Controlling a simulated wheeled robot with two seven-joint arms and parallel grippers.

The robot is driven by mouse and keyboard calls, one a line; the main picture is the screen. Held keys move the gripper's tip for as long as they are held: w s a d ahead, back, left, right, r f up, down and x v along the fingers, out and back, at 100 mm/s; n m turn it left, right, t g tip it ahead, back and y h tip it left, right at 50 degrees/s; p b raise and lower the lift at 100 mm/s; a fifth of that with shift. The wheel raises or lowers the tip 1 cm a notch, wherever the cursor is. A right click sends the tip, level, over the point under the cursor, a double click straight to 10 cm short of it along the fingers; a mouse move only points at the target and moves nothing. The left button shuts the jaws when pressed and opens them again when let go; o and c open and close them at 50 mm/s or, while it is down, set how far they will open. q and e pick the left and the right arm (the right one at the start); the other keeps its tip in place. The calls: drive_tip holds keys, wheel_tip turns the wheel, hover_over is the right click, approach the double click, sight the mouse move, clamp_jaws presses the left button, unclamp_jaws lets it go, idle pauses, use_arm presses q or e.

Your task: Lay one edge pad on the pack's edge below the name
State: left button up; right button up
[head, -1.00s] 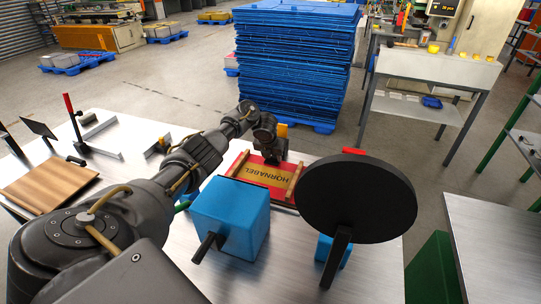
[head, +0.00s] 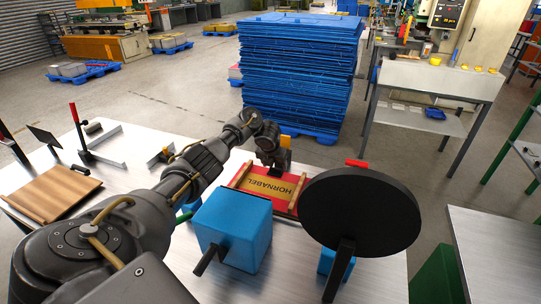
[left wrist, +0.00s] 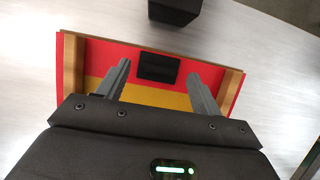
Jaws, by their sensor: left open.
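The pack, red with a yellow band bearing the name HORNABEL (head: 275,187), lies on the metal table. A light wooden strip runs along each end of it, left (head: 240,174) and right (head: 297,193). My left gripper (head: 281,164) is over the pack's far side. In the left wrist view its fingers (left wrist: 158,69) are open and apart. Between their tips a flat black rectangle (left wrist: 158,67) shows over the red part of the pack (left wrist: 110,57); I cannot tell whether it lies flat on it. My right gripper is not in view.
A blue box (head: 233,226) with a black handle and a large black disc (head: 361,212) on a post stand near the pack. A black block (left wrist: 175,10) is beyond the pack in the wrist view. A wooden board (head: 50,192) lies at left.

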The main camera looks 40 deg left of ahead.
use_arm(q)
drive_tip(key=v, duration=0.4)
drive_tip(key=shift+a+r, duration=0.1)
drive_tip(key=shift+r, duration=0.05)
drive_tip(key=p+v, duration=0.5)
drive_tip(key=v, duration=0.1)
drive_tip(key=shift+s, duration=0.15)
